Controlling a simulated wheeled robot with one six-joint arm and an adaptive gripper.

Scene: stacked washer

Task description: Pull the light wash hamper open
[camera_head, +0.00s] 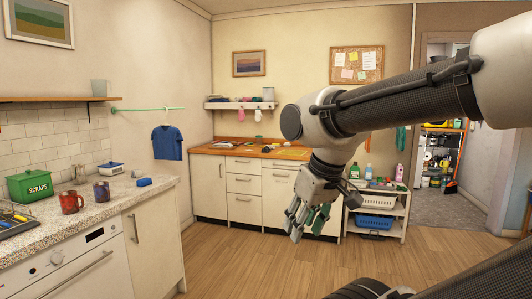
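No front that I can tell for sure is the light wash hamper shows in the head view. Pale cabinet doors and drawers (243,186) with small dark handles stand under the wooden counter at the back, all closed. A white basket (376,201) sits on the low shelf cart, with a blue basket below it. My gripper (305,224) hangs fingers down in mid-air in front of the back cabinets and left of the cart. Its fingers look spread, with nothing seen between them. My arm and gripper hide part of the right cabinets.
The shelf cart (400,213) stands right of my gripper, near an open doorway (440,190). The wooden floor (250,265) ahead is clear.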

